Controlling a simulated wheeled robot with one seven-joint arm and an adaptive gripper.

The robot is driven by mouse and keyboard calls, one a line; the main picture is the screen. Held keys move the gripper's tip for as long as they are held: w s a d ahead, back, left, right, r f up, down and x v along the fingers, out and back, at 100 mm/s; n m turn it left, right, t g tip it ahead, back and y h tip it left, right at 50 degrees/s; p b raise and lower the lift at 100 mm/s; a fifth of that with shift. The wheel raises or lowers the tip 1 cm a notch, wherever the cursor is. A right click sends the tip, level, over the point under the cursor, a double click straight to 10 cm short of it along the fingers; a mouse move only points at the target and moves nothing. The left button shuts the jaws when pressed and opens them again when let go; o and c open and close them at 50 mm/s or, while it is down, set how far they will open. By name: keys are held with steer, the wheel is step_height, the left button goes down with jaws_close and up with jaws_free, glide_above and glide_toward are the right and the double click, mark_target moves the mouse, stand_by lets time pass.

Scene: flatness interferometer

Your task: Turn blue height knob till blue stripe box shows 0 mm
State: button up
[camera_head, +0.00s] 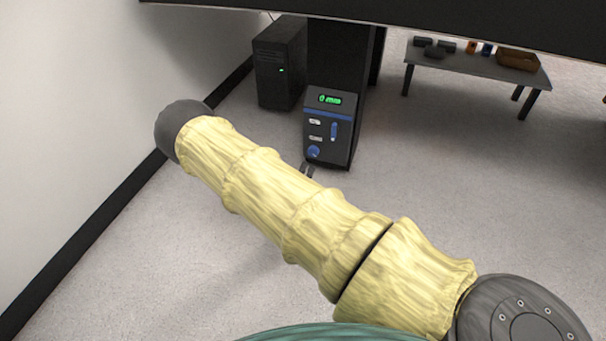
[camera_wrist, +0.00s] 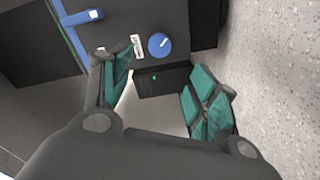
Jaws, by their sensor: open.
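The dark box with a blue stripe (camera_head: 342,117) is mounted low on a black column. Its green display (camera_head: 330,99) appears to read 0 mm. The round blue height knob (camera_head: 313,152) is at the box's lower left; it also shows in the wrist view (camera_wrist: 159,46), with a white pointer mark. My gripper (camera_wrist: 160,88) is open, its two green-padded fingers apart and nothing between them. The knob appears beyond the fingertips, and I see no contact. In the head view, only a small dark part of the gripper shows just below the box.
A blue slider or lever (camera_head: 334,131) and white labels share the panel with the knob. A black computer tower (camera_head: 278,65) stands left of the box. A low grey table (camera_head: 475,67) with small items is at the right. Open carpet (camera_head: 430,200) lies right of the box.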

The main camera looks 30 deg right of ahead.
mark_target(313, 153)
steer(key=s+f+m+y+b, duration=0.25)
steer(key=f+m, duration=0.25)
steer(key=f, duration=0.3)
steer(key=w+d+r+m+h+b, duration=0.2)
steer(key=w+r+m+h+b, duration=0.15)
steer(key=r+m, duration=0.4)
steer(key=shift+m+y, duration=0.35)
steer(key=shift+y, duration=0.05)
steer(key=b+x, duration=0.4)
steer(key=x, duration=0.5)
steer(key=shift+w+a+f+b, duration=0.1)
steer(key=shift+b, duration=0.3)
steer(key=shift+b+x, duration=0.3)
steer(key=shift+x, duration=0.5)
steer(key=shift+c, duration=0.4)
